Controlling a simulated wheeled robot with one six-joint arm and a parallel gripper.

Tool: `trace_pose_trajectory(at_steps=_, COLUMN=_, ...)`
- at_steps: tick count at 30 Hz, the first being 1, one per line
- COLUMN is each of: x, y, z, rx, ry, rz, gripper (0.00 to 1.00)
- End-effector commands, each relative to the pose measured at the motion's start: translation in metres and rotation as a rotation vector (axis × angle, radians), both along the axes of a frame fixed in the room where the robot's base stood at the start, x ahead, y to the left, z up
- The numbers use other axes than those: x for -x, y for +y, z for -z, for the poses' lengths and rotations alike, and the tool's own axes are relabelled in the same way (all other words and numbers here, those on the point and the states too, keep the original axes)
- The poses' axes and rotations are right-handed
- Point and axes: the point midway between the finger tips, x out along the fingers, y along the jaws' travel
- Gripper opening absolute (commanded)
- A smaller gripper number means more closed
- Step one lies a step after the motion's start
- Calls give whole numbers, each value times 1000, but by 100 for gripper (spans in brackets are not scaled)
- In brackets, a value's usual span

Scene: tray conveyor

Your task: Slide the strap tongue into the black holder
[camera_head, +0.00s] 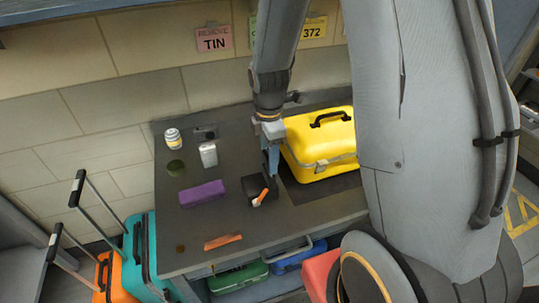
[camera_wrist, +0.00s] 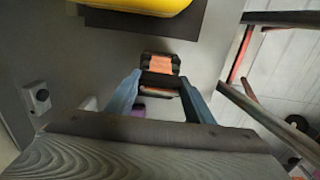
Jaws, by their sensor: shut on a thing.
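The black holder (camera_head: 250,186) is a small dark box on the grey table, left of the yellow case. My gripper (camera_head: 272,176) points down beside its right side. An orange strap tongue (camera_head: 264,193) with a pale end shows at the holder's front right. In the wrist view, my gripper (camera_wrist: 160,79) has a finger on each side of a dark piece with an orange patch (camera_wrist: 160,63). I take it to be shut on the strap tongue, but the grip itself is partly hidden. I cannot tell how far the tongue is inside the holder.
A yellow case (camera_head: 325,160) stands close on the right, on a dark mat. A purple block (camera_head: 202,194), white box (camera_head: 208,154) and striped can (camera_head: 173,138) stand to the left. An orange strip (camera_head: 223,241) lies near the front edge.

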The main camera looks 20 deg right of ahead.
Motion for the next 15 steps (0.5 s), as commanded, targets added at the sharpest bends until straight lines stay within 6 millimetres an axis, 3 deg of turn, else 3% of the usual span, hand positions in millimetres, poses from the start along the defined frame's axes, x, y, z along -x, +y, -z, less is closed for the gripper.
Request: trace_pose_trajectory(at_steps=15, x=0, y=0, z=12, rx=0, ry=1, rz=0, gripper=24)
